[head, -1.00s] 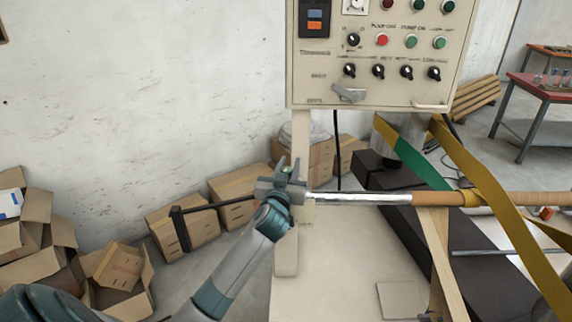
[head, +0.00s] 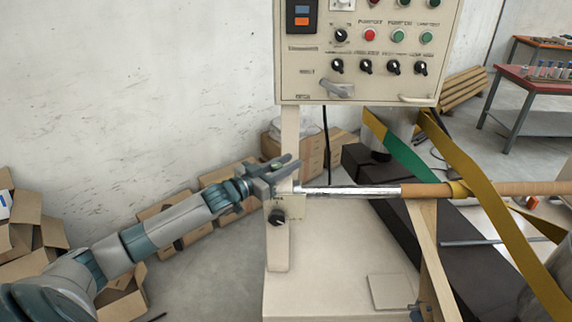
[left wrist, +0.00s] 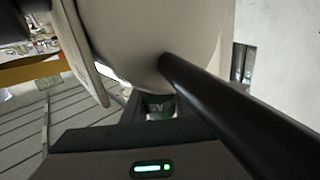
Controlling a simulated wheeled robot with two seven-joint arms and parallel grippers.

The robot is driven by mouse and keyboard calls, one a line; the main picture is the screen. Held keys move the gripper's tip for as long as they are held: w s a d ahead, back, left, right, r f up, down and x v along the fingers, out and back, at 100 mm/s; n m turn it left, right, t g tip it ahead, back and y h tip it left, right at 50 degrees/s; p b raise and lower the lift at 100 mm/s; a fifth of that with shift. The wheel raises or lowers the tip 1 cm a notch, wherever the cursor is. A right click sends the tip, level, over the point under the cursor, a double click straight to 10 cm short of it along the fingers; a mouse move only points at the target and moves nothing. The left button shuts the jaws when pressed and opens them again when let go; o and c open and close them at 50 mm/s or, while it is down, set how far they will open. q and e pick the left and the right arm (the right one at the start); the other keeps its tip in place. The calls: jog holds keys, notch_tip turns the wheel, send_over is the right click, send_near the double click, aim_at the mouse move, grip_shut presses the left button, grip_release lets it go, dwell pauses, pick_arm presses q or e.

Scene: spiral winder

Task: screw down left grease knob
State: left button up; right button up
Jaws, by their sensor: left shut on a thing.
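My left gripper (head: 285,172) reaches in from the left to the top of the beige post at the left end of the shiny shaft (head: 350,191). Its fingers are shut at the bearing there, where the left grease knob sits; the knob is largely hidden by the fingers. In the left wrist view, a small dark green piece with pale marks (left wrist: 157,105) shows just beyond the gripper body, under a large beige rounded surface (left wrist: 150,35). A black rod (left wrist: 235,105) crosses close by on the right. My right gripper is not in view.
A black knob (head: 277,217) is on the post below the gripper. The control panel (head: 370,50) hangs above. Cardboard boxes (head: 35,225) lie on the floor at left.

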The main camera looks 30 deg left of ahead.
pick_arm(q)
jog(key=shift+d+f+m+h, duration=0.1)
jog(key=shift+m+h, duration=0.2)
jog(key=shift+h, duration=0.2)
jog(key=o, duration=1)
jog(key=shift+o, duration=0.2)
jog(key=shift+s, duration=0.1)
jog(key=shift+b+v, duration=0.55)
jog(key=shift+v, duration=0.25)
jog(key=b+v, duration=0.3)
jog(key=v, duration=0.4)
jog(key=shift+s, duration=0.15)
jog(key=b+v, duration=0.2)
jog(key=v, duration=0.6)
jog(key=shift+r, duration=0.2)
